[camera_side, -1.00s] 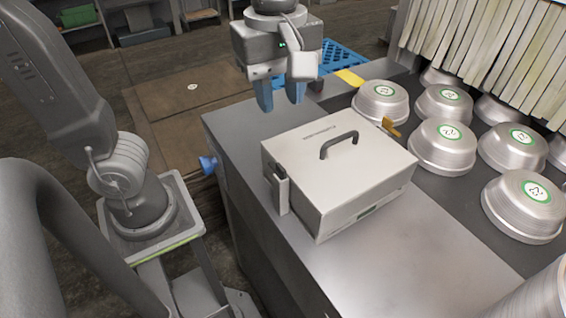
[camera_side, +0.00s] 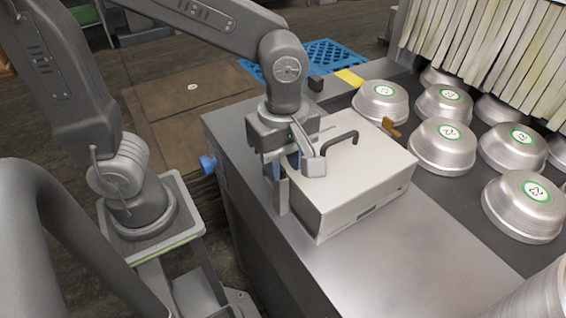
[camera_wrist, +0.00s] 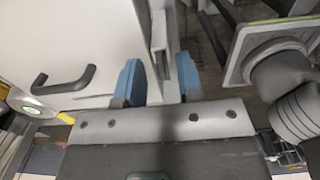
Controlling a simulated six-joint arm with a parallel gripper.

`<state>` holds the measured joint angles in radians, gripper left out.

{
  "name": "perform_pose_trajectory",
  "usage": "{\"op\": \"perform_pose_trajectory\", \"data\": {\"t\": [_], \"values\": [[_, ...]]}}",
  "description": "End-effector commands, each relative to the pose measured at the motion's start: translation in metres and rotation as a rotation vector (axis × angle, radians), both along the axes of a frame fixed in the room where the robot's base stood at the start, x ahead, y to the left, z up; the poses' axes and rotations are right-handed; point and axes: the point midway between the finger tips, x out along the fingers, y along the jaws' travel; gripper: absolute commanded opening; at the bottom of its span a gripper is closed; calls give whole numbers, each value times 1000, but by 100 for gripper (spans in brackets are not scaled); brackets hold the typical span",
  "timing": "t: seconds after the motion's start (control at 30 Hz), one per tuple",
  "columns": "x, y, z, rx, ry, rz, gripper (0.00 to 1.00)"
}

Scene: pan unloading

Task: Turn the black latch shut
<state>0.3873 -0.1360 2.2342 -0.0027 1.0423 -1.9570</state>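A white case (camera_side: 350,185) with a dark carrying handle (camera_side: 341,142) stands on the grey counter. A pale upright plate (camera_side: 284,195) shows on its left side; the black latch piece there is hidden behind my gripper in the side view. My gripper (camera_side: 281,165) points down at the left edge of the case. In the wrist view, its blue fingers (camera_wrist: 160,78) stand apart, one over the case lid (camera_wrist: 70,40) and one beyond its edge. A narrow grey latch part (camera_wrist: 159,45) lies in line with the gap; contact cannot be told.
A brown-orange tab (camera_side: 390,126) sticks out at the far side of the case. Several round metal pans (camera_side: 441,147) stand to the right. The front of the counter (camera_side: 400,255) is clear. A blue knob (camera_side: 208,163) sits on its left side.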

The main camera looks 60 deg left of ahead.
Motion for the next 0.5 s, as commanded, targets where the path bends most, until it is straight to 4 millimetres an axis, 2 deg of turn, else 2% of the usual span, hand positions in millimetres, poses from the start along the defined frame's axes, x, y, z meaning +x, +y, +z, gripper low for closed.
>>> {"op": "perform_pose_trajectory", "data": {"t": [0.13,0.4,0.5], "values": [[0,0,-9,0,1,0,34],[0,0,-10,0,0,0,34],[0,0,-10,0,0,0,25]]}}
